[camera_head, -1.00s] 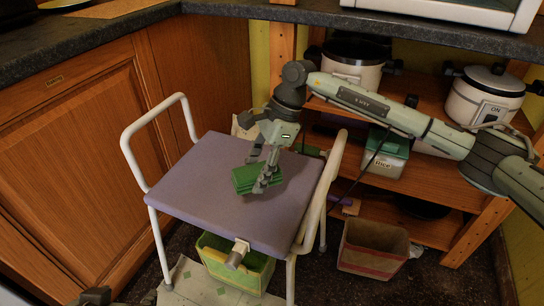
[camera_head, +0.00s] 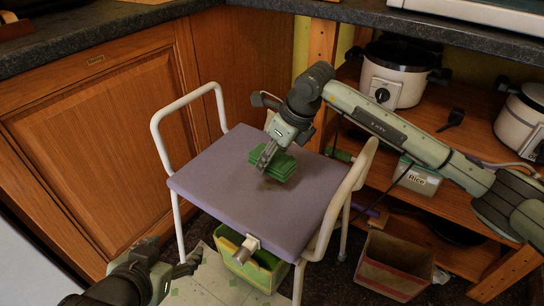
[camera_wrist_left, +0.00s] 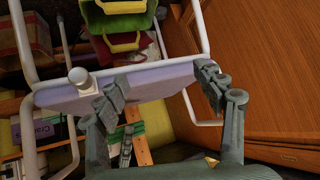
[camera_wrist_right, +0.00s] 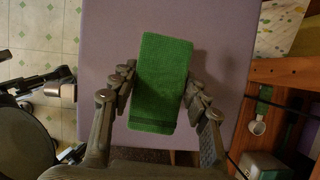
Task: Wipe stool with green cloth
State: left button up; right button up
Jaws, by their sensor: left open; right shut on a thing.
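The stool has a lavender seat (camera_head: 215,180) and white tubular side rails. The seat also shows in the left wrist view (camera_wrist_left: 155,84) and in the right wrist view (camera_wrist_right: 105,40). My right gripper (camera_head: 268,158) reaches down over the seat, its fingers shut on the folded green cloth (camera_head: 284,167). In the right wrist view the cloth (camera_wrist_right: 160,80) lies between the fingers; contact with the seat is hard to confirm. A dark smudge (camera_head: 268,188) shows on the seat in front of the cloth. My left gripper (camera_head: 180,268) is open and empty, low beside the stool's front left.
A green and yellow bin (camera_head: 255,268) stands under the stool and a brown box (camera_head: 395,265) stands right of it. Wooden shelves with a rice cooker (camera_head: 395,75) and a rice tin (camera_head: 417,178) are behind my right arm. A wooden cabinet (camera_head: 95,140) stands at left.

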notch_tip(320, 180, down, 2)
jog(key=shift+f+b, duration=0.1)
jog(key=shift+b, duration=0.9)
notch_tip(320, 180, down, 3)
jog(key=shift+r+b, duration=0.15)
jog(key=shift+b, duration=0.9)
pick_arm(q)
jog(key=w+d+r+t+h, duration=0.1)
jog(key=d+r+t+h, duration=0.2)
jog(key=r, duration=0.6)
jog(key=w+d+r+t+h, duration=0.1)
jog(key=d+r+t+h, duration=0.2)
jog(key=d+r+t, duration=0.4)
jog(key=shift+w+d+r+m+h, duration=0.4)
jog(key=shift+d+r, duration=0.25)
jog(key=shift+r, duration=1)
jog(key=shift+f, duration=0.15)
pick_arm(e)
jog(key=shift+f+b, duration=0.2)
jog(key=shift+b, duration=0.25)
pick_arm(q)
jog(key=shift+f, duration=0.15)
